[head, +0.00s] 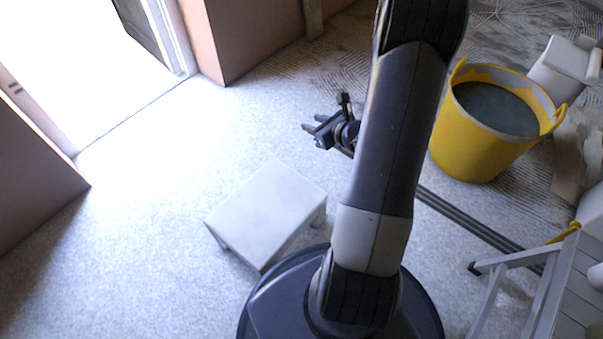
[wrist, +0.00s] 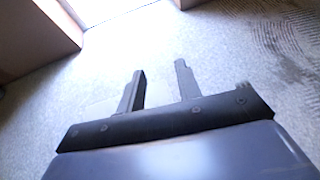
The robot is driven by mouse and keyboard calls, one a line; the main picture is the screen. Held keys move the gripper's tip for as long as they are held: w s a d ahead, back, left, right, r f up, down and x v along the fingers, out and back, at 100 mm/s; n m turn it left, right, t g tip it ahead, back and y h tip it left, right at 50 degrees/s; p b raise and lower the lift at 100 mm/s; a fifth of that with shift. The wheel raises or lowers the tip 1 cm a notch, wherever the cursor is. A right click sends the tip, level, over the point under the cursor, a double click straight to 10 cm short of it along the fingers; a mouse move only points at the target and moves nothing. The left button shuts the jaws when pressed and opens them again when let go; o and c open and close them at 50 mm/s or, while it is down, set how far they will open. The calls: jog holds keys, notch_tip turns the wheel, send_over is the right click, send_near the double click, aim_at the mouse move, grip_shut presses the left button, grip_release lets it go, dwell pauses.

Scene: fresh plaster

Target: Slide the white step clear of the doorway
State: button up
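The white step (head: 265,210) is a low stool with a flat square top and short legs. It stands upright on the pale floor, between my base and the bright doorway (head: 90,70) at upper left, apart from the sill. My gripper (head: 311,122) is beyond the step's far right side in the head view, apart from it and holding nothing. In the wrist view the two fingers (wrist: 160,75) are spread with a clear gap. A faint pale shape behind them may be the step; glare makes it hard to tell.
A yellow tub (head: 470,150) of grey material stands at right, with a white ladder-like stand (head: 540,280) at lower right. A dark rail (head: 470,220) lies on the floor between. Brown walls flank the doorway. Floor left of the step is clear.

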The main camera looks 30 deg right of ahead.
jog(key=a+f+n+g+y, duration=0.1)
jog(key=n, duration=0.1)
jog(key=w+a+f+n+g+y, duration=0.1)
jog(key=f+n, duration=0.1)
jog(key=w+a+f+n+g+y, duration=0.1)
jog(key=a+f, duration=0.1)
jog(key=shift+w+f+n+g+y, duration=0.1)
jog(key=shift+f+n+g+y, duration=0.2)
jog(key=shift+n+g, duration=0.1)
jog(key=c, duration=0.6)
jog(key=f+n+g, duration=0.1)
jog(key=f, duration=0.1)
jog(key=f+n+g, duration=0.1)
jog(key=n, duration=0.1)
jog(key=f+n+g, duration=0.1)
jog(key=f+g, duration=0.1)
jog(key=shift+w+a+f+n, duration=0.2)
jog(key=shift+w+f+n, duration=0.05)
jog(key=shift+f+n, duration=0.1)
grip_shut()
jog(key=w+d+f+n+g+h, duration=0.45)
jog(key=d+f+n+h, duration=0.3)
jog(key=f, duration=0.25)
jog(key=a+f+b, duration=0.3)
jog(key=f+b, duration=0.1)
jog(key=f, duration=0.5)
jog(key=shift+s+f+n+y+b, duration=0.35)
jog(key=shift+f+n+y+b, duration=0.05)
jog(key=shift+y, duration=0.05)
